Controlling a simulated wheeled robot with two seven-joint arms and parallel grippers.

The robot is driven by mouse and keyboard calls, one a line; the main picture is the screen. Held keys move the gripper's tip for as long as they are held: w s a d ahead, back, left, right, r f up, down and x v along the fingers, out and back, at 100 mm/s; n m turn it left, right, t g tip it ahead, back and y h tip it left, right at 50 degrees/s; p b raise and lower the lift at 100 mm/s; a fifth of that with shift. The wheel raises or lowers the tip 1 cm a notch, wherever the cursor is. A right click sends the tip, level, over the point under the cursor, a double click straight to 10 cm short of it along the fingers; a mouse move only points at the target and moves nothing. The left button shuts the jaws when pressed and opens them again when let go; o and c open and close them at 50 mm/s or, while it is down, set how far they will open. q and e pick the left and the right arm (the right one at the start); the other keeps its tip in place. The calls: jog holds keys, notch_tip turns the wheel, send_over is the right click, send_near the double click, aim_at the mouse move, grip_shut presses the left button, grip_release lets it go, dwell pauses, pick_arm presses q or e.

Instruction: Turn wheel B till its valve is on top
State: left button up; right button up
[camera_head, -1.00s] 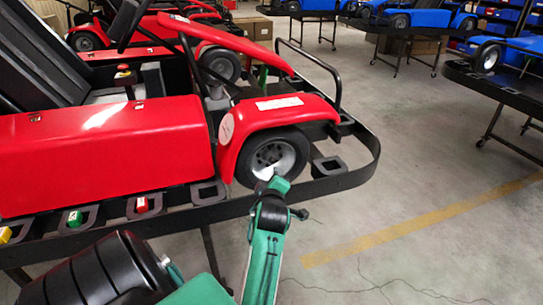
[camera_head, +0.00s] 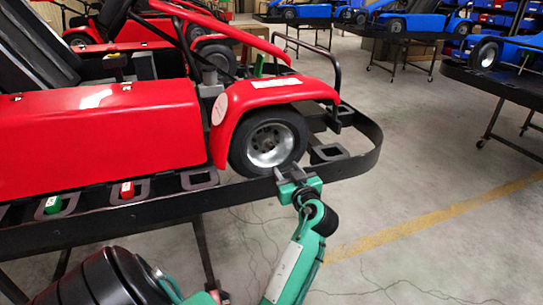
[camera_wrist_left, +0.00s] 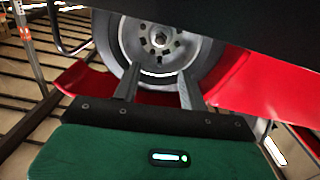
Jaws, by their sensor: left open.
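The red kart's near front wheel (camera_head: 268,145) has a dark tyre and a silver rim, and sits under the red fender on the black stand. No letter on it is readable. In the left wrist view the wheel (camera_wrist_left: 208,58) fills the top middle, its hub facing me. I cannot make out its valve. My left gripper (camera_head: 289,173) is low in front of the wheel, at the stand's rim, slightly right of the hub. In the left wrist view its fingers (camera_wrist_left: 158,78) are apart with nothing between them, overlapping the wheel's lower edge. My right gripper is not in view.
The stand's black rim (camera_head: 362,155) curves around the kart's front, close to my left gripper. Green (camera_head: 52,205) and red (camera_head: 127,190) pieces sit in holders along it. Blue karts (camera_head: 400,22) stand behind. The floor at right is clear.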

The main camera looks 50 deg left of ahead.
pick_arm(q)
jog(key=p, duration=0.2)
send_near(269, 145)
jog(key=x, duration=0.8)
jog(key=shift+r, duration=0.1)
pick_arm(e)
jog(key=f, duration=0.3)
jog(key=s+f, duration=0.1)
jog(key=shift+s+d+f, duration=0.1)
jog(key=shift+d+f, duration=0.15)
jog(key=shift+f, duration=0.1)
pick_arm(q)
jog(key=shift+c, duration=0.4)
grip_shut()
